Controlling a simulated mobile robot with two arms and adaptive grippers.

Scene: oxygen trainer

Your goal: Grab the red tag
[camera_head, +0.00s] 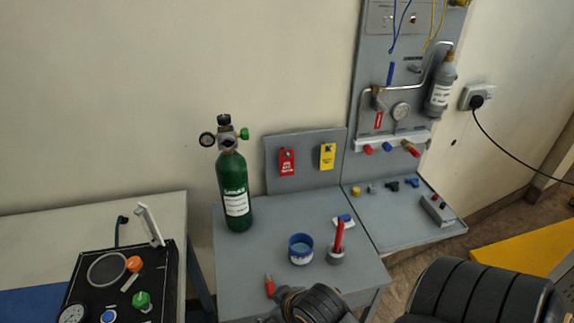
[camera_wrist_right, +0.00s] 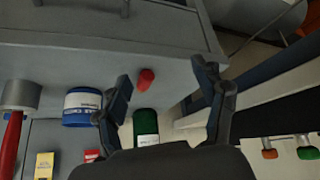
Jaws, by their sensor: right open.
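The red tag (camera_head: 287,162) hangs on an upright grey board at the back of the small grey table, left of a yellow tag (camera_head: 327,156). In the right wrist view, which looks upside down, a small part of the red tag (camera_wrist_right: 91,155) shows at the bottom, mostly hidden behind my gripper. My right gripper (camera_wrist_right: 163,78) is open with nothing between its fingers. It is over the front of the table, well apart from the tag. My left gripper is not in view.
A green oxygen cylinder (camera_head: 234,190) stands left of the tag board. A blue-and-white cup (camera_head: 300,249), a holder with red sticks (camera_head: 337,252) and a small red-tipped item (camera_head: 269,286) are on the table. A black control case (camera_head: 120,285) stands at left.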

